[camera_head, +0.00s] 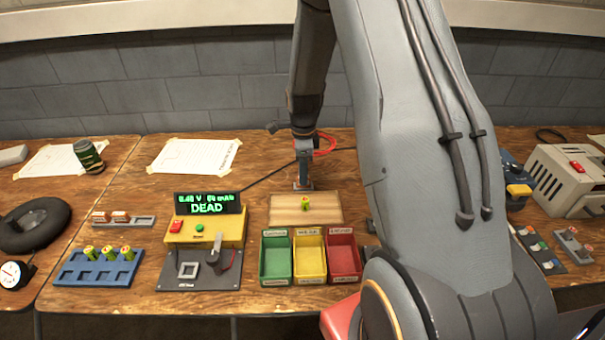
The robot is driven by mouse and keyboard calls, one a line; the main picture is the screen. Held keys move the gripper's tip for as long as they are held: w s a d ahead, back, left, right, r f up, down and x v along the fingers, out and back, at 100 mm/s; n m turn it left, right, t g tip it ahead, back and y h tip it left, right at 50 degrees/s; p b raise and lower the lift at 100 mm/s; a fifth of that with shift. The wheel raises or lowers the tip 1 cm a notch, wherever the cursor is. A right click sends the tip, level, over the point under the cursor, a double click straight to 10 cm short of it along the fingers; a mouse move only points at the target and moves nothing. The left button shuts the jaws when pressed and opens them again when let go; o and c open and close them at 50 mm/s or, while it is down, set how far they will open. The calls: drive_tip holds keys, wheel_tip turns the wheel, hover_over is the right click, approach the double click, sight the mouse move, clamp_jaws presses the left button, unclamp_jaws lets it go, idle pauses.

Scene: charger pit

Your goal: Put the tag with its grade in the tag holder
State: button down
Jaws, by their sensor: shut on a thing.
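My gripper (304,190) is low over the light wooden block (285,214) behind the colored bins. It is shut on a small yellow-green cell (305,204), which is at the block; whether it touches the wood I cannot tell. The tester (205,232) shows "DEAD" in green on its dark display (208,203). At the right, a dark strip (553,267) carries small pieces with green, white and blue colors, which look like tags. A small grey holder (573,246) with red-and-white pieces is beside it. Which thing is the tag holder I cannot tell.
Green (276,280), yellow (310,280) and red (345,280) labeled bins stand in front of the block. A blue rack (75,272) holds several cells at left. A can (89,157), papers (195,158) and a grey machine (570,180) are around. My arm hides the table right of the bins.

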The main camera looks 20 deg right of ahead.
drive_tip(key=shift+f, duration=0.2)
drive_tip(key=c, duration=1.7)
unclamp_jaws()
drive_tip(key=shift+r, duration=0.1)
drive_tip(key=shift+r+p, duration=2.2)
drive_tip(key=shift+r, duration=1.25)
